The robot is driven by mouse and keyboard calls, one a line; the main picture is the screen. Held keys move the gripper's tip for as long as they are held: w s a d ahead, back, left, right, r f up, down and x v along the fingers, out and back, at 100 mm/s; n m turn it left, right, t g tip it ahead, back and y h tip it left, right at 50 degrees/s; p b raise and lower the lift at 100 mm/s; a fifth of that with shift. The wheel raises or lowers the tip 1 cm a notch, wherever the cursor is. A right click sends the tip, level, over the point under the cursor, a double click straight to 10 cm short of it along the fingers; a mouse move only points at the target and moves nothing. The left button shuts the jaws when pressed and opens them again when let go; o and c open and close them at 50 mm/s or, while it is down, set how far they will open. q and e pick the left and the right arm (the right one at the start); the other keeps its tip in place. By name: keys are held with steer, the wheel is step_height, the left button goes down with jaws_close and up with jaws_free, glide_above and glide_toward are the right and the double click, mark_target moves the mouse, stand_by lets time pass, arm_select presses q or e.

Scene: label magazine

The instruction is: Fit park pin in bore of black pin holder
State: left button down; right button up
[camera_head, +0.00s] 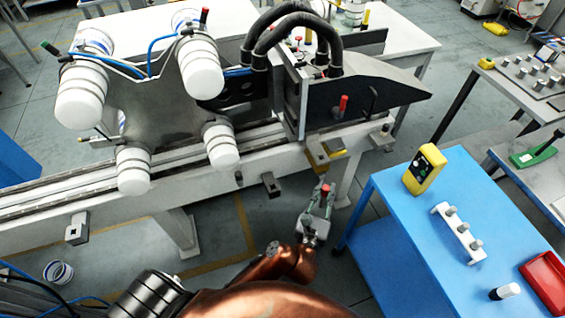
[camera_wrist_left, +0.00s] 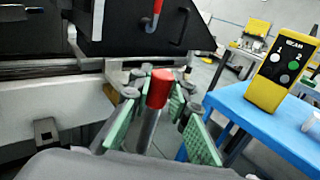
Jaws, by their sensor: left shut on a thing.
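The park pin, a grey shaft with a red cap (camera_head: 326,188), is in my left gripper (camera_head: 317,212) below the front of the machine's rail. In the left wrist view the red cap (camera_wrist_left: 161,88) points up between the green-padded fingers (camera_wrist_left: 155,120), with the grey shaft below it. The pin leans slightly and its lower end is hidden. A second red-topped pin (camera_head: 343,104) stands at the black sloped housing (camera_head: 365,92), apart from my gripper. My right gripper is not in view.
The pale rail (camera_head: 110,208) crosses behind my gripper, with a yellow bracket (camera_head: 322,158) and small grey blocks (camera_head: 270,185) on its front. A blue table (camera_head: 400,215) at the right holds a yellow control box (camera_head: 425,170), a white rack (camera_head: 455,236) and a red tray (camera_head: 546,282).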

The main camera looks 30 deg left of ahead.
arm_select(q)
steer(key=w+a+f+n+g+y+b, duration=0.1)
steer(key=w+a+f+n+y, duration=0.1)
steer(key=a, duration=0.6)
steer(key=w+a+f+n+g+y+b, duration=0.1)
steer(key=w+a+f+n+y+b, duration=0.1)
steer(key=a, duration=0.6)
steer(key=w+a+f+n+g+y+b, duration=0.2)
steer(key=a+f+y, duration=0.1)
steer(key=a, duration=0.5)
steer(key=shift+f+y, duration=0.35)
steer(key=shift+y, duration=0.55)
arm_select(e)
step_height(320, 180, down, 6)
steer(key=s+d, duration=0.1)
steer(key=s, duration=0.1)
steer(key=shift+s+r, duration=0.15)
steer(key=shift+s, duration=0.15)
arm_select(q)
steer(key=shift+w, duration=0.1)
step_height(320, 180, down, 6)
steer(key=b, duration=0.2)
steer(key=shift+r+b, duration=0.1)
steer(key=shift+b, duration=0.3)
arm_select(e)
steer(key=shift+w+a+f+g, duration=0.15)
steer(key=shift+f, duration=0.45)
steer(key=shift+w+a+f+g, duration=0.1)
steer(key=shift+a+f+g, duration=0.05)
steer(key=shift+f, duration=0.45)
